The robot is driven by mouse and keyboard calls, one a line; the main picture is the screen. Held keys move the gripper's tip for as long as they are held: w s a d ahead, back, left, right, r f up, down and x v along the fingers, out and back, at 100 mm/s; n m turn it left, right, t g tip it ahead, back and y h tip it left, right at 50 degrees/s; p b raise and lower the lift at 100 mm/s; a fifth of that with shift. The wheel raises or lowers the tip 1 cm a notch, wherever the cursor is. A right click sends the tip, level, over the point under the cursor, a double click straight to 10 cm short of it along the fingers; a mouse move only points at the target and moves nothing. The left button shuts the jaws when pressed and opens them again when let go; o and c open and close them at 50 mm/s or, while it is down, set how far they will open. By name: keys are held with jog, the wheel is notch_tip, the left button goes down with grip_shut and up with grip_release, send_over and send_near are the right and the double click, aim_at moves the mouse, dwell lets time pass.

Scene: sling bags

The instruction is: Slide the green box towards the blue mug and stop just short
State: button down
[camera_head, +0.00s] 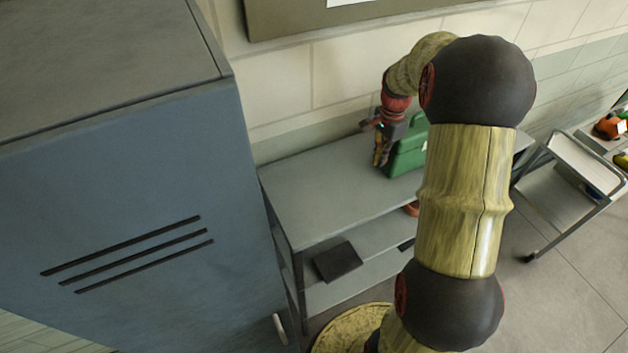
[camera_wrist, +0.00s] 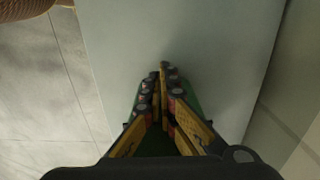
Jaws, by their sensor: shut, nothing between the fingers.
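The green box (camera_head: 408,152), with a handle on top, stands upright on the grey shelf top (camera_head: 312,195) in the head view. My arm covers its right part. My gripper (camera_head: 380,164) is at the box's left side, fingers pointing down and shut with nothing between them. I cannot tell if the fingers touch the box. In the wrist view my gripper (camera_wrist: 163,70) shows its fingertips together over the pale surface, with bits of green beside and behind the fingers. I do not see the blue mug in either view; my arm hides part of the shelf top.
A tall blue-grey cabinet (camera_head: 130,190) stands left of the shelf. The shelf top left of my gripper is clear. A dark flat item (camera_head: 338,261) lies on a lower shelf. A trolley (camera_head: 570,185) stands at the right, and a wall runs behind.

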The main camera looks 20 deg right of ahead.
notch_tip(320, 180, up, 12)
jog(key=shift+f, duration=0.15)
dwell(0.3)
